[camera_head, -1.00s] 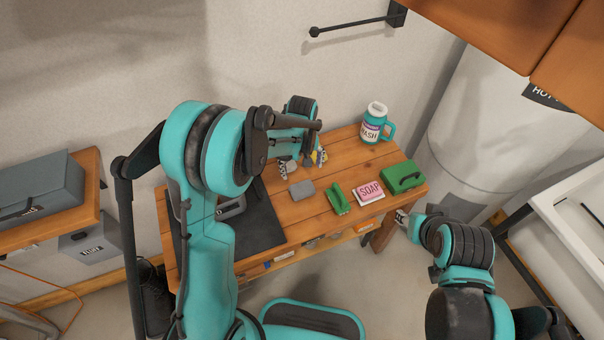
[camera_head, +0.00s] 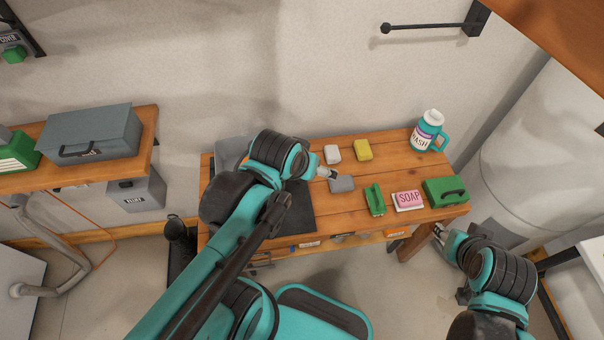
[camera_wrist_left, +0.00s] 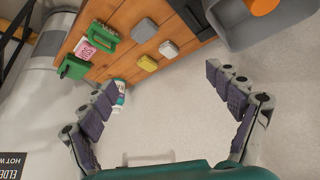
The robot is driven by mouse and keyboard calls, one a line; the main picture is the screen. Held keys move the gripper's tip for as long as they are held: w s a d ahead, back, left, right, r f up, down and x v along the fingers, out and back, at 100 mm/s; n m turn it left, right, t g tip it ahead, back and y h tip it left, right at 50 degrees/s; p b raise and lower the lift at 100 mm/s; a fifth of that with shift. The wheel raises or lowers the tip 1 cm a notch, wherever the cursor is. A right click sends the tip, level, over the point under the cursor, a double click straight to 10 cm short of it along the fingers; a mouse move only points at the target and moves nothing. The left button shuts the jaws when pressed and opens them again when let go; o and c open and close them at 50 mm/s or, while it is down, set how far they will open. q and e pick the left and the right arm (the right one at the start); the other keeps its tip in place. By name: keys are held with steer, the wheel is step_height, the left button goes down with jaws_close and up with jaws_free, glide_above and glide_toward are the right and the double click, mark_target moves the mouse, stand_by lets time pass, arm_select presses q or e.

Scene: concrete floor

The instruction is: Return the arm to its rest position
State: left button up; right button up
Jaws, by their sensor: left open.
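My left arm reaches in from the left in the head view, with its gripper (camera_head: 328,173) over the wooden bench near a grey block. In the left wrist view the two fingers of this gripper (camera_wrist_left: 160,95) are spread wide, with nothing between them. My right gripper (camera_head: 440,233) hangs beside the front right corner of the bench at lower right. Its fingers are too small to tell whether they are open or shut.
The bench (camera_head: 310,202) carries a grey block (camera_head: 342,184), white block (camera_head: 332,152), yellow sponge (camera_head: 363,150), green brush (camera_head: 375,200), pink soap (camera_head: 408,199), green box (camera_head: 446,191) and wash jug (camera_head: 427,131). A grey bin (camera_head: 231,152) stands at its left end. A wall bar (camera_head: 425,27) juts above.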

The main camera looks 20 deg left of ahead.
arm_select(q)
steer(key=shift+s+a+f+m+t, duration=0.15)
steer(key=shift+s+m+t, duration=0.1)
steer(key=shift+s, duration=0.35)
steer(key=shift+s+a+f+m+t, duration=0.15)
steer(key=shift+s+t, duration=0.1)
steer(key=shift+s, duration=0.3)
steer(key=shift+c, duration=0.3)
